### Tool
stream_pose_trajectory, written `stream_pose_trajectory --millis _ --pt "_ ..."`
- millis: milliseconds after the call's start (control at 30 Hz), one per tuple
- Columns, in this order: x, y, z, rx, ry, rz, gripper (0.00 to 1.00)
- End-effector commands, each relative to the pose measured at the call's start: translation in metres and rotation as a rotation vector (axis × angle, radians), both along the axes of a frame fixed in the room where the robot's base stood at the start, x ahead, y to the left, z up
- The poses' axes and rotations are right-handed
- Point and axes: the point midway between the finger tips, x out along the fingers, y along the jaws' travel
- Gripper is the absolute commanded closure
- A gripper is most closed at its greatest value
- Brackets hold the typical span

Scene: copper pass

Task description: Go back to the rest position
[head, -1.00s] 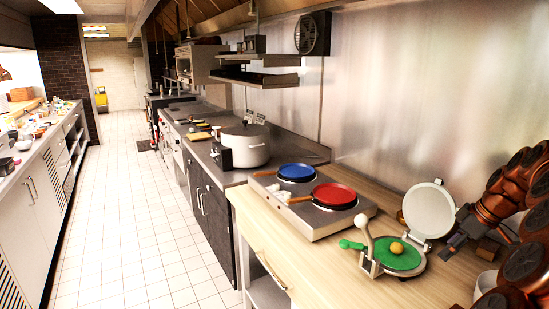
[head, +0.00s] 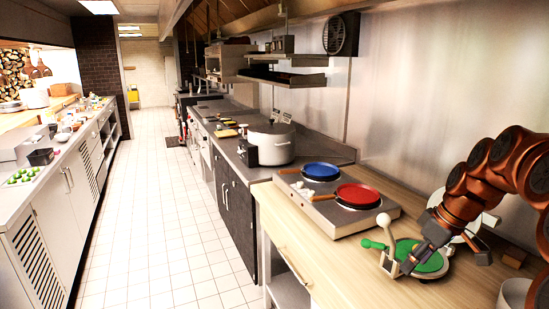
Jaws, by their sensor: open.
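My copper-coloured arm reaches in from the right. My gripper (head: 414,258) hangs over the round press with the green plate (head: 434,264) on the wooden counter. It hides part of the plate, and I cannot see the yellow ball there. The jaws are open, and I see nothing held in them. The press's pale lever (head: 385,232) stands up just left of the gripper. The raised white lid (head: 471,228) is partly behind my arm.
A two-plate burner (head: 349,222) stands left of the press with a blue pan (head: 321,171) and a red pan (head: 359,196). A large pot (head: 271,145) is farther back. A white bowl (head: 515,293) sits at the lower right. The tiled aisle (head: 150,200) is clear.

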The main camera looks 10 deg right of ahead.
Motion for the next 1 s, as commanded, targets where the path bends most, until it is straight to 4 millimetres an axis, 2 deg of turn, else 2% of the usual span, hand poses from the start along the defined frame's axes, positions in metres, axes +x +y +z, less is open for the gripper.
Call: stream_pose_trajectory --millis 33,200,367,500,733,900,1000 --pt "-0.007 0.025 0.001 0.0 0.025 0.006 0.35" --pt "-0.038 0.09 -0.003 -0.014 0.109 -0.027 0.35" --pt "-0.078 0.14 -0.011 -0.044 0.186 -0.076 0.35" --pt "-0.119 0.172 -0.023 -0.08 0.253 -0.135 0.35" --pt "-0.192 0.202 -0.048 -0.157 0.341 -0.263 0.35" --pt "-0.237 0.208 -0.065 -0.206 0.381 -0.366 0.35" --pt "-0.255 0.208 -0.073 -0.226 0.397 -0.411 0.35"
